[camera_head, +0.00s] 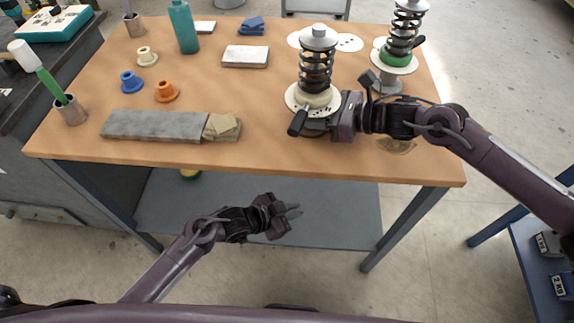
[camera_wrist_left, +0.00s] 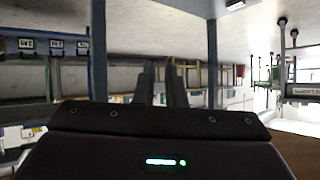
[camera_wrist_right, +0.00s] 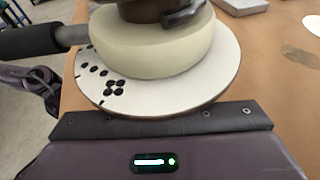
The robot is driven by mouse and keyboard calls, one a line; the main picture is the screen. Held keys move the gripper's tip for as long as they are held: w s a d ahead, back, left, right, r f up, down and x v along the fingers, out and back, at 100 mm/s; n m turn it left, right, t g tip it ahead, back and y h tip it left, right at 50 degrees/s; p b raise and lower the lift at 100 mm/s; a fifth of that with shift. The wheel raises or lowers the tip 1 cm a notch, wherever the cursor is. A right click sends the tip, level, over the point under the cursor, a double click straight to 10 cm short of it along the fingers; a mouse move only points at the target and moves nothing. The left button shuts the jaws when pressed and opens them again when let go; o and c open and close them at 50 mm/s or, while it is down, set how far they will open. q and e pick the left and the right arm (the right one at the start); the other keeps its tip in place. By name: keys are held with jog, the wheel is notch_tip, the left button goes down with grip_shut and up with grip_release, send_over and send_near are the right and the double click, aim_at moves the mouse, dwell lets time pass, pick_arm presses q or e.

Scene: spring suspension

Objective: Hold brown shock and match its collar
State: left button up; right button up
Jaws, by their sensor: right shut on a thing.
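The brown shock (camera_head: 317,70) stands upright near the table's front right, with a dark brown coil and a cream collar (camera_head: 318,97) on a white dotted disc. The right wrist view shows the same collar (camera_wrist_right: 150,45) and disc (camera_wrist_right: 160,92) close up. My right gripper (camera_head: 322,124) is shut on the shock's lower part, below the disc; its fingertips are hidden. Loose collars stand at the table's left: cream (camera_head: 147,57), blue (camera_head: 131,83) and orange (camera_head: 167,93). My left gripper (camera_head: 288,211) is empty, its fingers apart, in front of and below the table edge.
A second shock (camera_head: 403,35) with a black coil and green collar stands at the back right. A grey block (camera_head: 154,125) with tan pieces (camera_head: 222,127) lies at the front left. A white-grey block (camera_head: 246,56), teal bottle (camera_head: 184,27) and green-handled tool (camera_head: 53,86) stand around. The middle table is clear.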

pick_arm(q)
jog(key=a+r+n+h, duration=0.1)
jog(key=a+n, duration=0.1)
jog(key=s+a+r+n+h, duration=0.1)
jog(key=a+r+n, duration=0.1)
jog(key=n, duration=0.1)
jog(key=a+r+n+t, duration=0.1)
jog(key=a+r+n, duration=0.1)
jog(key=shift+s+a+r+h, duration=0.2)
jog(key=shift+s+a+h, duration=0.1)
jog(key=shift+a+h, duration=0.1)
grip_shut()
jog(key=s+a+r+n+t+h, duration=0.1)
jog(key=s+a+r+n+h, duration=0.15)
jog(key=a+r+n, duration=0.55)
jog(key=s+a+r+n+t+h, duration=0.1)
jog(key=s+a+r+n+h, duration=0.2)
jog(key=a+r, duration=0.85)
jog(key=n, duration=0.1)
send_near(307, 105)
jog(key=shift+w+d+r+n, duration=0.1)
jog(key=shift+w+d+n, duration=0.05)
jog(key=shift+d, duration=0.4)
jog(key=shift+w+d+r+n, duration=0.1)
jog(key=shift+d+n, duration=0.05)
jog(key=shift+d, duration=0.4)
jog(key=shift+s+d, duration=0.1)
jog(key=shift+d, duration=0.2)
jog(key=shift+s+d, duration=0.1)
jog(key=shift+d, duration=0.05)
